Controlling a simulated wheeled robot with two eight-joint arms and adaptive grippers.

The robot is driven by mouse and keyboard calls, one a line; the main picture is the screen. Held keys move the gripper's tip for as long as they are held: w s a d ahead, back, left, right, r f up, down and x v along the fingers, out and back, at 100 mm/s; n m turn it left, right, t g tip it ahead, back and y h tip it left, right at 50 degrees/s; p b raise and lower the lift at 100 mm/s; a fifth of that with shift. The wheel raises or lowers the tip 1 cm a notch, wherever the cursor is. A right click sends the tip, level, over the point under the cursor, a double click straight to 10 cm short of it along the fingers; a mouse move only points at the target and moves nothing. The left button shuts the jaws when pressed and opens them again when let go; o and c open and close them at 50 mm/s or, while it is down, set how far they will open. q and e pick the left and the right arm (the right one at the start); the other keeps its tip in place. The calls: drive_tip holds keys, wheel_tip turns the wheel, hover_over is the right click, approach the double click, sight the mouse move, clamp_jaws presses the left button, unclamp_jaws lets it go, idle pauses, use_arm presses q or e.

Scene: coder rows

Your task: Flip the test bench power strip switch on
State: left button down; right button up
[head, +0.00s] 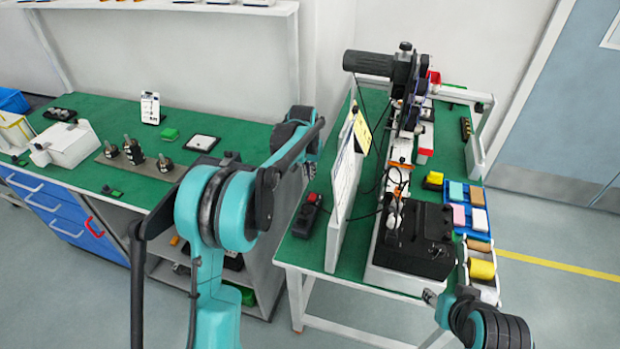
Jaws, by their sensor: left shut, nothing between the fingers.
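A small black power strip (307,215) with a red switch on its upper end lies on the green top of the right-hand bench (290,250), near its left edge. It stands left of an upright white panel (342,195). My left gripper (308,170) is shut and empty, above and beyond the strip in the picture and apart from it. My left arm's dark links partly hide the gripper. The switch's exact position is too small to tell. My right gripper (431,297) is at the lower right by the bench's front edge; its fingers are too small to read.
A black box (418,240) and a row of equipment fill the bench's middle. Blue trays with coloured blocks (468,205) line its right side. Another green-topped bench (90,165) on the left holds a white device (68,143) and black fixtures (133,150).

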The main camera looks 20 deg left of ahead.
sight(311, 198)
use_arm(q)
drive_tip(key=b+x, duration=0.1)
drive_tip(key=x, duration=0.2)
drive_tip(key=b+x, duration=0.1)
drive_tip(key=x, duration=0.2)
drive_tip(key=s+b+x, duration=0.1)
drive_tip(key=x, duration=0.3)
drive_tip(key=shift+f, duration=0.25)
drive_tip(key=shift+f+b, duration=0.45)
drive_tip(key=shift+f, duration=0.15)
drive_tip(key=shift+s+f, duration=0.25)
drive_tip(key=shift+f, duration=0.2)
drive_tip(key=shift+r, duration=0.1)
drive_tip(key=shift+w, duration=0.15)
drive_tip(key=shift+w+r, duration=0.3)
drive_tip(key=shift+w, duration=0.35)
drive_tip(key=shift+r, duration=0.1)
